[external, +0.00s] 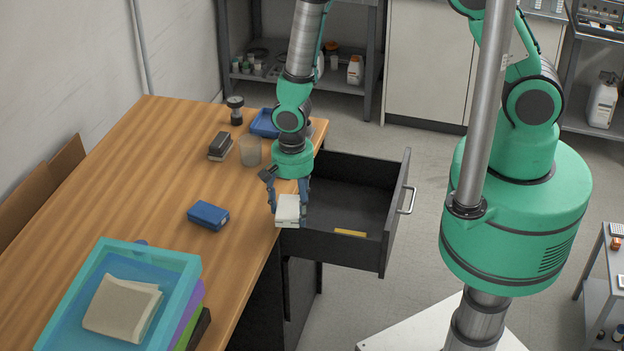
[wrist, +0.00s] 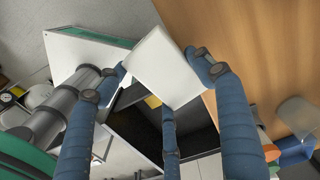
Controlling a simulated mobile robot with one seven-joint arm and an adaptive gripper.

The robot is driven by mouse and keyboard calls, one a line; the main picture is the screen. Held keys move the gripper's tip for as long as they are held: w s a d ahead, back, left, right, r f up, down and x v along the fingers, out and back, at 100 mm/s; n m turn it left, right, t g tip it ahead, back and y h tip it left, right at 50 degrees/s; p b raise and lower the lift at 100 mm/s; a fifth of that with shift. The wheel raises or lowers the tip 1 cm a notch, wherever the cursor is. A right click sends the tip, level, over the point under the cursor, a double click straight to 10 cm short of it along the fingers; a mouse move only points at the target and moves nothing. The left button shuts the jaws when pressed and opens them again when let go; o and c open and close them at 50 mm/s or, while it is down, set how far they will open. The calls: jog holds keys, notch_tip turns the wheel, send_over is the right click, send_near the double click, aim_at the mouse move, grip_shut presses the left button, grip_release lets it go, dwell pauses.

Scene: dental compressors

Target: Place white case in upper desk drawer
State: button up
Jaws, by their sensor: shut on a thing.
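The white case (external: 288,210) is held in my gripper (external: 288,200) near the desk's right edge, beside the open drawer. In the wrist view the white case (wrist: 166,66) sits between the blue fingers of my gripper (wrist: 163,75). The upper desk drawer (external: 347,200) is pulled out to the right of the desk, dark inside, with a silver handle (external: 407,200). A small yellow item (external: 350,233) lies in the drawer near its front side. In the wrist view the drawer (wrist: 196,133) shows partly behind the case and fingers.
On the wooden desk (external: 165,160) are a blue box (external: 208,215), a dark block (external: 220,146), a clear cup (external: 250,151), a blue tray (external: 265,123) and a dark round object (external: 235,110). Stacked trays (external: 180,262) with folded cloth (external: 122,308) stand at the near left.

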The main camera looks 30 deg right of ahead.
jog(key=w+d+f+m+b, duration=0.2)
jog(key=w+d+f+m, duration=0.1)
jog(key=d+m, duration=0.4)
jog(key=w+d+f+m+b, duration=0.3)
jog(key=d+f+m, duration=0.3)
jog(key=d, duration=0.5)
jog(key=w+d+f+m+b, duration=0.3)
jog(key=w+d+f+m, duration=0.2)
jog(key=d+m, duration=0.2)
jog(key=shift+d+m, duration=0.3)
jog(key=shift+d, duration=0.7)
dwell(1.5)
jog(key=b, duration=0.4)
send_over(353, 223)
jog(key=shift+d+f, duration=0.1)
jog(key=shift+f, duration=2.8)
jog(key=shift+f+b, duration=0.8)
jog(key=shift+f, duration=1.3)
jog(key=shift+f, duration=0.2)
